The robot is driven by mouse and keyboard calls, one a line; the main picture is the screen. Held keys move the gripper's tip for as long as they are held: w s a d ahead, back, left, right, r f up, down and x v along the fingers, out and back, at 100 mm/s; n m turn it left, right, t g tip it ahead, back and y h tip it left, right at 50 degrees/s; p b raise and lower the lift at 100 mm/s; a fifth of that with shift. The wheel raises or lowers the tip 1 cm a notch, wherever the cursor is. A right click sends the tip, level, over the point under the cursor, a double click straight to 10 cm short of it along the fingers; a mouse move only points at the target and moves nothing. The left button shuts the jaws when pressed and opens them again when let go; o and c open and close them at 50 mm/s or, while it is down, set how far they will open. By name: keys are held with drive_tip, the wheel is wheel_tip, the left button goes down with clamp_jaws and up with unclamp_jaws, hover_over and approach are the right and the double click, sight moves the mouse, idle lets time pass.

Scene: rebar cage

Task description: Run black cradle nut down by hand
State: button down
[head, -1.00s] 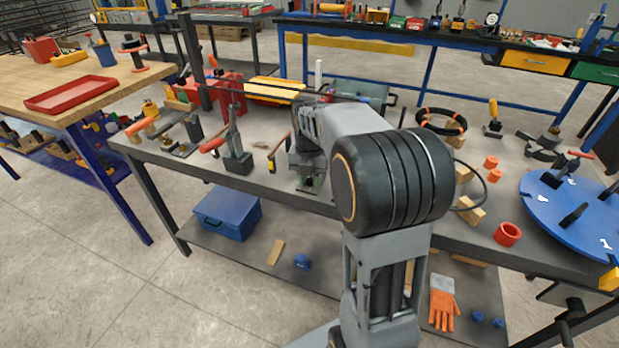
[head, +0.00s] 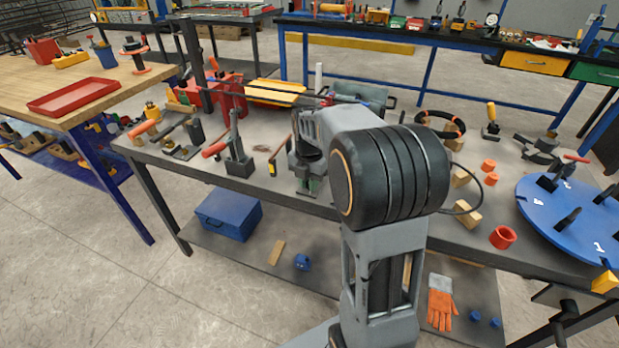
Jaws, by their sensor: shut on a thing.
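In the head view my arm reaches over the front edge of the grey bench and its wrist bends down. My gripper (head: 308,186) is low over the bench near its front edge, partly hidden by my wrist. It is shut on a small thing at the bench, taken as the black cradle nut. The nut itself is too small and too covered to make out, and so is its thread. A grey-green piece shows at the gripper's tip.
A red-handled clamp (head: 238,150) stands just left of my gripper. A blue box (head: 228,214) sits on the lower shelf. Bare bench top shows around the gripper.

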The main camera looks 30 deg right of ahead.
drive_tip(key=m+p, duration=0.2)
drive_tip(key=m, duration=0.3)
drive_tip(key=shift+w+m, duration=0.15)
drive_tip(key=shift+m, duration=0.15)
idle(0.4)
drive_tip(key=c, duration=1)
unclamp_jaws()
drive_tip(key=shift+c, duration=0.2)
wheel_tip(320, 180, up, 14)
drive_tip(key=p, duration=0.2)
drive_tip(key=shift+p, duration=0.4)
drive_tip(key=shift+f, duration=0.1)
